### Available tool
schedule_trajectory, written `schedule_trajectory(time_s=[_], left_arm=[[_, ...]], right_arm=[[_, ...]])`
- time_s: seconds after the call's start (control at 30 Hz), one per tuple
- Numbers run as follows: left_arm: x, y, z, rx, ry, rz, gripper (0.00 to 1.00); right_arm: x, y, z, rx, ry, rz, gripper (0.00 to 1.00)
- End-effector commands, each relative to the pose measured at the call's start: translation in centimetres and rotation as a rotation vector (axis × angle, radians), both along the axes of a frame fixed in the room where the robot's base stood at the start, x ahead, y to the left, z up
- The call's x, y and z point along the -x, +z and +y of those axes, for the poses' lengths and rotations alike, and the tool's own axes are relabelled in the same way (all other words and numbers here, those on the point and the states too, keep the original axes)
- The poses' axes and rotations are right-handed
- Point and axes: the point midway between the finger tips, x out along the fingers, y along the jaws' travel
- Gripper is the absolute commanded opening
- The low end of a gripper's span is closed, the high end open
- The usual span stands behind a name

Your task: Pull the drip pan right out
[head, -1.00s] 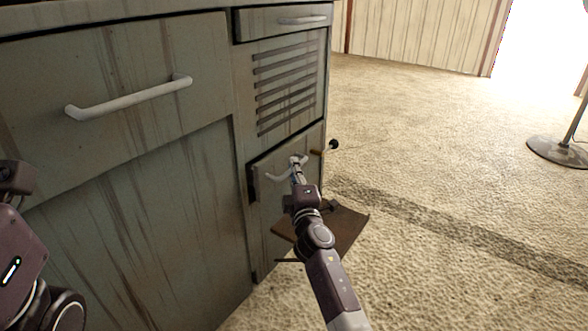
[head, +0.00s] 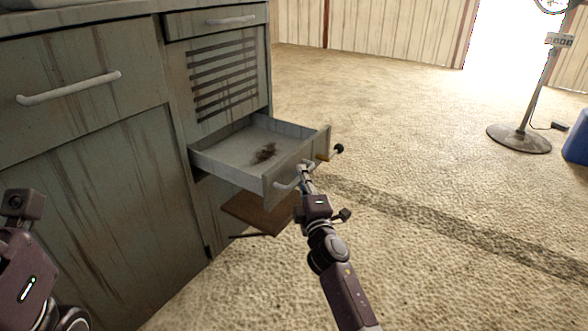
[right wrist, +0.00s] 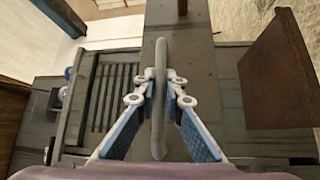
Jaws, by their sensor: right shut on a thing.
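The drip pan (head: 232,155) is a shallow grey open drawer with a dark brown stain on its floor. It stands well out of the lower right part of the cabinet (head: 110,175), its back end at the cabinet opening. My right gripper (head: 305,168) is shut on the pan's pale bar handle (head: 287,185). In the right wrist view the handle (right wrist: 159,60) runs between the blue-padded fingers, in front of the pan's front panel (right wrist: 195,45). My left arm shows at the lower left of the head view, but its fingers do not.
A rod with a black knob (head: 339,149) sticks out beside the pan's front. A brown board (head: 262,212) is below the pan. The carpet between is clear.

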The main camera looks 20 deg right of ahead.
Motion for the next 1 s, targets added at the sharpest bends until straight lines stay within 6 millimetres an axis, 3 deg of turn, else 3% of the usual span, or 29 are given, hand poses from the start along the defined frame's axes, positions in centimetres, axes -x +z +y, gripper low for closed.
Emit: schedule_trajectory(time_s=[0.2,0.57,0.6,0.73,1.0], left_arm=[[-0.35,-0.13,0.07,0.003,-0.002,0.018,0.47],[-0.33,-0.23,0.07,0.004,-0.003,0.018,0.47],[-0.34,-0.23,0.06,0.004,-0.003,0.018,0.47],[-0.34,-0.23,0.06,0.003,-0.004,0.018,0.47],[-0.26,-0.12,0.11,0.005,-0.003,0.017,0.47]], right_arm=[[1.06,-0.15,-0.67,0.0,0.001,0.003,0.0],[1.14,-0.22,-0.72,0.0,0.002,0.003,0.0],[1.14,-0.22,-0.71,0.0,0.002,0.003,0.11],[1.12,-0.16,-0.73,0.0,0.002,0.002,0.25],[1.11,-0.07,-0.8,0.0,0.001,0.0,0.27]])
